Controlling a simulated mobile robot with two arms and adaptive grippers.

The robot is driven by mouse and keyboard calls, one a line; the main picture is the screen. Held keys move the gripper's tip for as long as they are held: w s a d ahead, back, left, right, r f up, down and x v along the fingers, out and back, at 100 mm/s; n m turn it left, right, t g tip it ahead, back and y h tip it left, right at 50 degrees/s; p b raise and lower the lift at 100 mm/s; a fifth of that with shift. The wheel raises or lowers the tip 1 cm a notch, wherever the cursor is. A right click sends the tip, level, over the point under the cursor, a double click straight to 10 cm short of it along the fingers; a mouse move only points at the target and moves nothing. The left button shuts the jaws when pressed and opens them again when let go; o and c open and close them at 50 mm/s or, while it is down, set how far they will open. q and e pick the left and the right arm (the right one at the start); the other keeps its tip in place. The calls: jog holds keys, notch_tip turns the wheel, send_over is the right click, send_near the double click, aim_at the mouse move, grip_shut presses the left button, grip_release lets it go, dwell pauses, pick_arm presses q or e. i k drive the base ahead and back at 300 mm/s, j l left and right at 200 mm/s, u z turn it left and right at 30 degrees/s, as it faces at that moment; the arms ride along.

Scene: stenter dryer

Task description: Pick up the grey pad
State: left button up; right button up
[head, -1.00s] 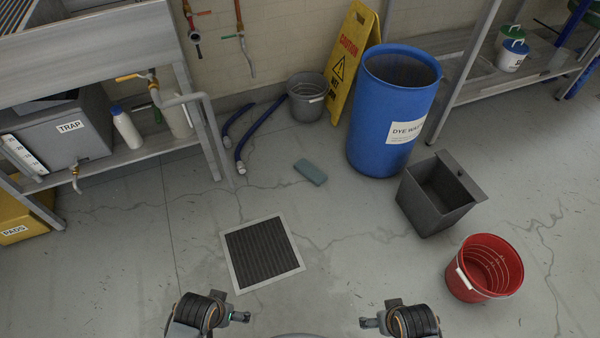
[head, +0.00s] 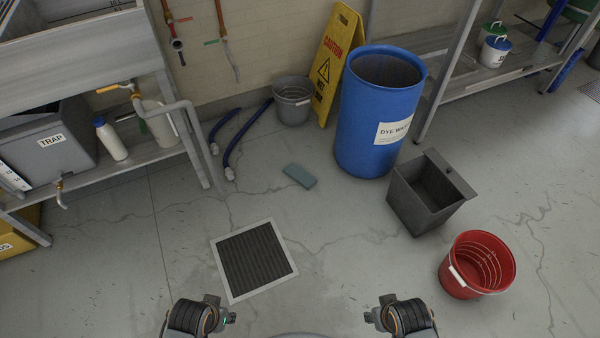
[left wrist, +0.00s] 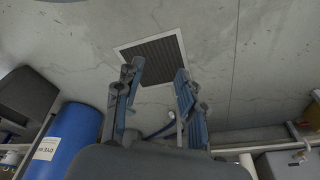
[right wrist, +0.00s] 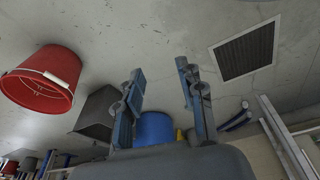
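The grey pad (head: 300,176) is a small grey-green block lying flat on the concrete floor, between the floor grate and the blue drum. My left gripper (head: 228,318) is low in the head view, and its fingers stand apart with nothing between them in the left wrist view (left wrist: 158,82). My right gripper (head: 371,316) is also low in the head view, open and empty in the right wrist view (right wrist: 161,82). Both are well short of the pad, on either side of it. I cannot make out the pad in the wrist views.
A floor grate (head: 221,278) lies in front of the pad. The blue drum (head: 352,135), grey bin (head: 407,205) and red bucket (head: 455,285) stand to the right. Blue hoses (head: 233,155) and a grey bucket (head: 292,108) are behind. The floor around the pad is clear.

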aim_at(306, 179)
jog(key=i+z, duration=0.3)
jog(key=i, duration=0.15)
jog(key=i+j+z, duration=0.3)
jog(key=i, duration=0.2)
jog(key=l, duration=0.1)
